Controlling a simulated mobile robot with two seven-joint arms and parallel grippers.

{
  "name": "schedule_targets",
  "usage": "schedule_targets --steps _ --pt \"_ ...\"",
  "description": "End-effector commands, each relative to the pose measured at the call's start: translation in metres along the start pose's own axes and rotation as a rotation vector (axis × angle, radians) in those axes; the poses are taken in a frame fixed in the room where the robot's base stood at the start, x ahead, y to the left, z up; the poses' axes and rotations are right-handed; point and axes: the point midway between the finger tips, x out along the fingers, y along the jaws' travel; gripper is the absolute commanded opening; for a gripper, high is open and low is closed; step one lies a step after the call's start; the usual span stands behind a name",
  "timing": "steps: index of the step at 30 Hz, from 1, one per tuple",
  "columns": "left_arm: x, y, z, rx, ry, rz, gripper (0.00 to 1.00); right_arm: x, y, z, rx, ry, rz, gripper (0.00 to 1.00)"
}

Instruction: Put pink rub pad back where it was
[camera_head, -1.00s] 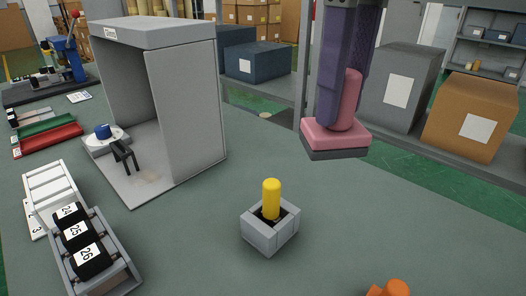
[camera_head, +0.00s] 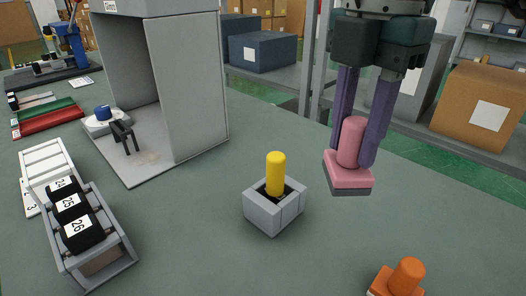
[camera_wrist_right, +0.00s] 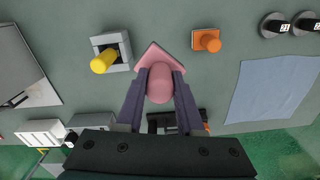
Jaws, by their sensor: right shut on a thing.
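The pink rub pad (camera_head: 349,176) has a flat pink base with a grey underside and an upright rounded handle. My right gripper (camera_head: 358,150) is shut on the handle, one purple finger on each side, and the pad looks held above the table. The right wrist view also shows the pink pad (camera_wrist_right: 165,88) between the purple fingers. A grey square holder (camera_head: 275,211) with a yellow-handled tool (camera_head: 276,172) in it stands to the left of the pad. An orange pad (camera_head: 406,279) sits at the bottom right. My left gripper is not in view.
A grey booth (camera_head: 192,90) stands at the left with a blue-topped item (camera_head: 103,113). A rack (camera_head: 118,262) of black numbered rolls is at the lower left. A blue cloth or sheet (camera_wrist_right: 272,88) lies right of the orange pad in the wrist view. Table between holder and orange pad is clear.

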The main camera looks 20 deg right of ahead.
Motion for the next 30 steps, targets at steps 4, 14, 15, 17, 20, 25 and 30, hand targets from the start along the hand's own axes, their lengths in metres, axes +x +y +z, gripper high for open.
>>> schedule_targets --steps 4,14,15,17,20,25,30 --pt "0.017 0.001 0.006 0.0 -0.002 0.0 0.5 0.049 -0.002 -0.001 0.001 0.003 -0.008 0.0" --pt "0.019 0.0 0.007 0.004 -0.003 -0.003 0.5 0.103 0.0 0.0 -0.003 0.0 0.0 0.0" --pt "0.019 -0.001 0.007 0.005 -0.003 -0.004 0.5 0.106 0.0 0.0 -0.003 0.0 0.0 0.0" --pt "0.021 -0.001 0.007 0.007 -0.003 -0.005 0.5 0.115 -0.001 0.0 -0.002 0.0 -0.003 0.0" --pt "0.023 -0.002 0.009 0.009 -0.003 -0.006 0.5 0.132 -0.001 0.0 -0.003 0.001 -0.002 0.0" --pt "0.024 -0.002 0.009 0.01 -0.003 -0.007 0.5 0.147 0.0 0.0 -0.004 -0.001 0.001 0.0" --pt "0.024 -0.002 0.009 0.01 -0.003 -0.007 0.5 0.146 0.0 0.0 -0.004 -0.001 0.002 0.0"
